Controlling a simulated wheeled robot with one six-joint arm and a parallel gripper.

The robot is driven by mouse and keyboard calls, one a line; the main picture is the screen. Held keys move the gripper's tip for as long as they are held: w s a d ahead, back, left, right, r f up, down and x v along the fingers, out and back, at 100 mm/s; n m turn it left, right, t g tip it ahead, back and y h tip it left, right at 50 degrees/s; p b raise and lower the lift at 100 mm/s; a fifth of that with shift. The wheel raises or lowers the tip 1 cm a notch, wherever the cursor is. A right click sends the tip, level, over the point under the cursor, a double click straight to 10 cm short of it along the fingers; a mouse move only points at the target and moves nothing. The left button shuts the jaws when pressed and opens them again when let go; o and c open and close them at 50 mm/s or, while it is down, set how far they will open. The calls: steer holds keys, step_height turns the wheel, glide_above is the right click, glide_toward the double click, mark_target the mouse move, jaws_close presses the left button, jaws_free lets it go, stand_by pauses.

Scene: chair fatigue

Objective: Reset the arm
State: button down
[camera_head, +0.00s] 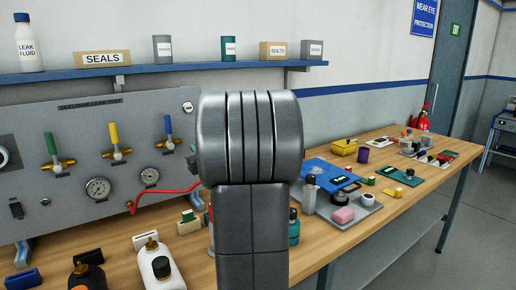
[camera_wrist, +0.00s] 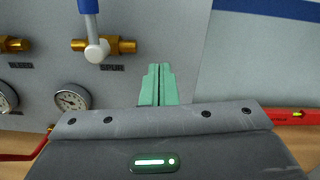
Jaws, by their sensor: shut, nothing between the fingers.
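My arm stands upright in the middle of the head view and hides part of the bench and the right end of the grey panel. My gripper (camera_wrist: 159,86) shows in the wrist view, with its two green fingers together and nothing between them. It points toward the grey panel (camera_wrist: 190,40) and the pale wall to its right. A valve with a blue handle (camera_wrist: 90,25) and a gauge (camera_wrist: 71,100) are to the left of the fingers. The fingers look apart from the panel, but the distance is hard to tell.
A wooden bench (camera_head: 385,221) runs along the wall. The panel carries valves, gauges and a red hose (camera_head: 165,190). Bottles stand at the front left, including a white one (camera_head: 160,268). A blue mat (camera_head: 325,172) and a grey tray (camera_head: 345,213) lie right of my arm. A shelf (camera_head: 150,72) hangs above.

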steer(key=shift+s+d+f+m, duration=0.1)
steer(key=shift+s+f+m, duration=0.4)
steer(key=shift+m, duration=0.3)
